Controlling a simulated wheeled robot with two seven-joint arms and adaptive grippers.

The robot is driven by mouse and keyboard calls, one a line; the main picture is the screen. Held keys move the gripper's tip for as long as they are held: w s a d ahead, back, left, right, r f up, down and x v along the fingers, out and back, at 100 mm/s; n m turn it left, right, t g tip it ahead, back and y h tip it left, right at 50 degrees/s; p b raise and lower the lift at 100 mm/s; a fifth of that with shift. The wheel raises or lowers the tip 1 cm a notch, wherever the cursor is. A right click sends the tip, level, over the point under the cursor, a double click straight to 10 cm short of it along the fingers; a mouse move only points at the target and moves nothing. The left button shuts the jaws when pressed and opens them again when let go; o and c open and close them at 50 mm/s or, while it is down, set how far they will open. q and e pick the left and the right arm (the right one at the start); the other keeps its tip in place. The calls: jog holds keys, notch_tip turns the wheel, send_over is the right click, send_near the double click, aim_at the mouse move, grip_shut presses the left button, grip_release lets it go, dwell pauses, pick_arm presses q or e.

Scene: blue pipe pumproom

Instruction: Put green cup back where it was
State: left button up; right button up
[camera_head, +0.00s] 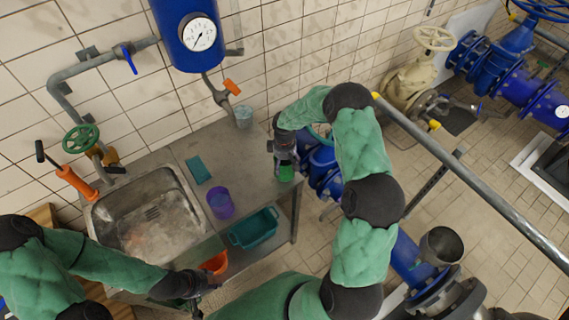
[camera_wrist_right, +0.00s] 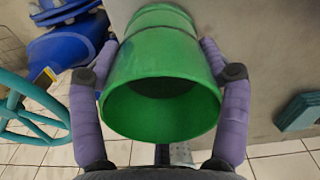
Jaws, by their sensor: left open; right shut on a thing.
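The green cup (camera_head: 286,174) is at the right end of the grey counter (camera_head: 240,150). My right gripper (camera_head: 284,160) is shut on it from above and hides much of it. In the right wrist view the green cup (camera_wrist_right: 160,75) sits between the two purple fingers of my right gripper (camera_wrist_right: 160,85), one on each side, with its open mouth facing the camera. I cannot tell whether its base touches the counter. My left gripper (camera_head: 200,288) is open and empty at the counter's front, near an orange container (camera_head: 215,263).
A purple cup (camera_head: 220,203), a teal cloth-like item (camera_head: 198,170) and a clear cup (camera_head: 243,116) stand on the counter. A teal bin (camera_head: 254,229) is at the front. The metal sink (camera_head: 150,215) is left. Blue pipes (camera_head: 322,163) lie close right of the cup.

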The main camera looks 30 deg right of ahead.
jog(key=shift+f, duration=0.35)
jog(key=shift+f, duration=0.15)
jog(key=o, duration=1.5)
